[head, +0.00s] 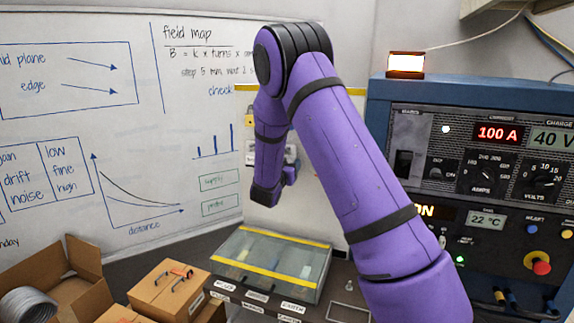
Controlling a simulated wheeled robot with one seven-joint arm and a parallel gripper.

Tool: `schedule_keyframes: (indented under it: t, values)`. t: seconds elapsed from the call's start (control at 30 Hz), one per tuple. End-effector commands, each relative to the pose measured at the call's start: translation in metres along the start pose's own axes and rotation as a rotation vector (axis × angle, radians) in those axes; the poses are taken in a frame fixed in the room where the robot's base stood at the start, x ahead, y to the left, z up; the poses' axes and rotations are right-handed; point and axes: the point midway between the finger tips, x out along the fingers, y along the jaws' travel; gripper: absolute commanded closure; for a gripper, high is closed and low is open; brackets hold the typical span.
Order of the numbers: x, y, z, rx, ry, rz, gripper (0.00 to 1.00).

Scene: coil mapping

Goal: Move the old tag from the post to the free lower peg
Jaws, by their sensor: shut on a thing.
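My gripper (289,175) is in the head view at the end of my purple arm, in front of a pale upright board (285,218). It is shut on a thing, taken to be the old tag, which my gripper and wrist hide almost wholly. Small pale and yellow parts (291,152) show on the board just above my gripper; I cannot tell what they are. The post and the free lower peg cannot be made out behind my arm.
A low case with a clear lid and yellow edges (262,272) stands below my gripper. A blue instrument rack (378,100) stands at the right. Cardboard boxes (160,285) and a wire coil (28,305) are at the lower left. A whiteboard (120,130) covers the left wall.

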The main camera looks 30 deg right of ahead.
Motion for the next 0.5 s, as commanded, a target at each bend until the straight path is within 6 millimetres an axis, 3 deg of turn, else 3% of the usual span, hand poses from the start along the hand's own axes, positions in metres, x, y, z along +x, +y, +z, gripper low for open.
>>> schedule_keyframes:
  t: [0.4,0.43,0.5]
  values:
    - [-0.0002,0.0,0.0,0.0,0.0,0.0,0.56]
    - [-0.0002,0.0,0.0,0.0,0.0,0.0,0.39]
    - [-0.0003,-0.0001,0.0,0.0,0.0,0.0,0.23]
